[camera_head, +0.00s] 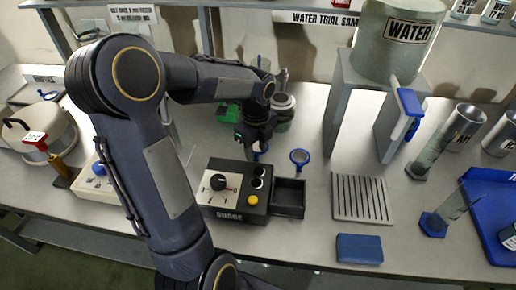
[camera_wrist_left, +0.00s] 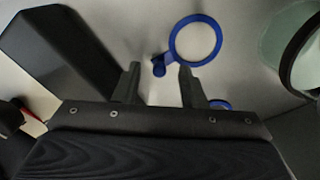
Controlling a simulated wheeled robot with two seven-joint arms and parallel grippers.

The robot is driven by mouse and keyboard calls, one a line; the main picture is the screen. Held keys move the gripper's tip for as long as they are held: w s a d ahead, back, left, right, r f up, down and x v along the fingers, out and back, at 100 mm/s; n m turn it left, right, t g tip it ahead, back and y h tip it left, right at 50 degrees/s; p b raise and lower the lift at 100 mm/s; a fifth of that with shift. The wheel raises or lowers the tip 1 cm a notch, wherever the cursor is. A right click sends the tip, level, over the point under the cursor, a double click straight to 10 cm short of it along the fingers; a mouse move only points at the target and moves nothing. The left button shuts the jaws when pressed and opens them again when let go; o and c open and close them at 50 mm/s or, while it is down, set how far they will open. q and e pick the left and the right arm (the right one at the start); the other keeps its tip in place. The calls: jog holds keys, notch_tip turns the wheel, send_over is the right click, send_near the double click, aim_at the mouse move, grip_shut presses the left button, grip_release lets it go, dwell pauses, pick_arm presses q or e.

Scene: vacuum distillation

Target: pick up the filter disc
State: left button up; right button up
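A blue ring-shaped piece with a short handle, which looks like the filter disc (camera_head: 300,163), lies on the bench just right of my left gripper (camera_head: 254,147). In the left wrist view the ring (camera_wrist_left: 171,45) lies beyond the fingertips, and its handle end sits near the gap between them. My left gripper (camera_wrist_left: 160,72) is open with nothing between its fingers. I cannot tell its exact height above the bench. A second blue piece (camera_wrist_left: 220,104) is partly hidden behind the right finger. My right gripper is not in view.
A black-and-white control box (camera_head: 226,196) with an open drawer (camera_head: 290,194) stands in front of the ring. A slotted grey plate (camera_head: 361,198) lies to the right. A grey stand (camera_head: 335,110) carries the water tank (camera_head: 385,50). A round glass vessel (camera_head: 284,108) stands behind.

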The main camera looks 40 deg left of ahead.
pick_arm(q)
jog(key=shift+f, duration=0.6)
grip_shut()
jog(key=shift+r, duration=0.15)
